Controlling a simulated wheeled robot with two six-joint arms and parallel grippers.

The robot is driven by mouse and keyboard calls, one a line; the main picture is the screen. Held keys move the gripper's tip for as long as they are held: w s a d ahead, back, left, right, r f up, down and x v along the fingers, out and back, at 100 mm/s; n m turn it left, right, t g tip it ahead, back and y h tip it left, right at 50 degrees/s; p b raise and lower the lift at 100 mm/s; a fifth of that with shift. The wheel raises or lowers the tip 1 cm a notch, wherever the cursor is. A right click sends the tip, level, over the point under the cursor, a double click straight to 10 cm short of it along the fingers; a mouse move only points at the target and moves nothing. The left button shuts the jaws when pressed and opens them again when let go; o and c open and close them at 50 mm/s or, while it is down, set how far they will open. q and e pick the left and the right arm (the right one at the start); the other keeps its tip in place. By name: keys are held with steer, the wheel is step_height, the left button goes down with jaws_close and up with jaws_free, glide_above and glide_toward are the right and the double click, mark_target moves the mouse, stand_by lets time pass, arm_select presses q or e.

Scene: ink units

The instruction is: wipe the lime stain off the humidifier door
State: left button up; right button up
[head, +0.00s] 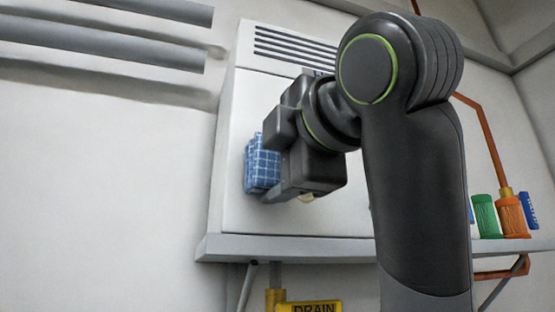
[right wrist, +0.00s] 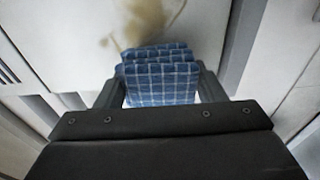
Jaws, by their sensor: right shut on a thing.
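My right gripper (head: 268,172) is shut on a blue checked cloth (head: 262,165) at the front of the white humidifier door (head: 238,215). The cloth also shows between the fingers in the right wrist view (right wrist: 160,84). A brownish-yellow stain (right wrist: 143,22) spreads on the white door just beyond the cloth in that view. In the head view my right arm and gripper hide most of the stain; a small tan patch shows below the gripper. I cannot tell whether the cloth touches the door. My left gripper is not in view.
A vent grille (head: 295,47) sits above the door. A grey ledge (head: 300,249) runs under it. Green (head: 485,216) and orange (head: 511,217) containers stand at its right end by an orange pipe (head: 487,135). A yellow DRAIN tag (head: 313,307) is below.

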steer(key=shift+x, duration=0.8)
steer(key=shift+d, duration=0.15)
